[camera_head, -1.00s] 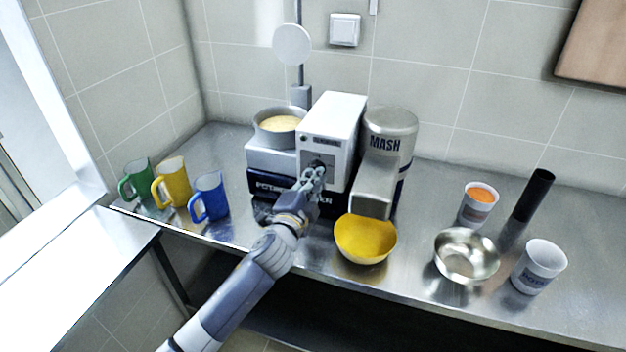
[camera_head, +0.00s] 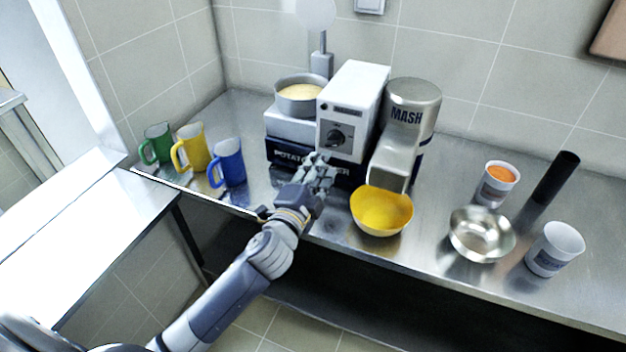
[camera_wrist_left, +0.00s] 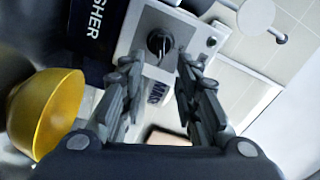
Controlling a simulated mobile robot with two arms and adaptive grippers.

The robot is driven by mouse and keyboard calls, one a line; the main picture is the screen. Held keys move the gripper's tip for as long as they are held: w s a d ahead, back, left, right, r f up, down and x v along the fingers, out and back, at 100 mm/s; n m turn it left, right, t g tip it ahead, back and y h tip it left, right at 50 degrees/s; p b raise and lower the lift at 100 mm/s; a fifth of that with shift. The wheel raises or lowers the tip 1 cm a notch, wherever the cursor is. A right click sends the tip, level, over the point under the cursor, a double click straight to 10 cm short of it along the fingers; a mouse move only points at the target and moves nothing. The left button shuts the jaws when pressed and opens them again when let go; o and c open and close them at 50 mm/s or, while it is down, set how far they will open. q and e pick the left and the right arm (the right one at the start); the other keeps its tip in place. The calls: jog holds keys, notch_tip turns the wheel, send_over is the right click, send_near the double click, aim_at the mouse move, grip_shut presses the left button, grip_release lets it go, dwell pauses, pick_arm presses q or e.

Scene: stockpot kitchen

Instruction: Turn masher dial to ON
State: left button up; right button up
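The masher is a white box (camera_head: 350,97) on a dark base, with a metal MASH unit (camera_head: 412,110) at its right. Its black dial (camera_head: 337,137) sits on a grey plate on the front face. The dial also shows in the left wrist view (camera_wrist_left: 159,42), beyond the fingertips. My left gripper (camera_head: 322,165) is just below and in front of the dial, apart from it. In the left wrist view its two fingers (camera_wrist_left: 155,70) are spread with nothing between them. The dial's setting is too small to read. My right gripper is not in view.
A yellow bowl (camera_head: 382,211) stands under the masher's spout, close right of my left gripper. Blue (camera_head: 228,163), yellow and green mugs stand at left. A pot (camera_head: 299,97) sits on the machine. A steel bowl (camera_head: 481,236) and cups stand at right.

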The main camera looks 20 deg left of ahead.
pick_arm(q)
jog(key=shift+s, duration=2.2)
jog(key=shift+a, duration=0.1)
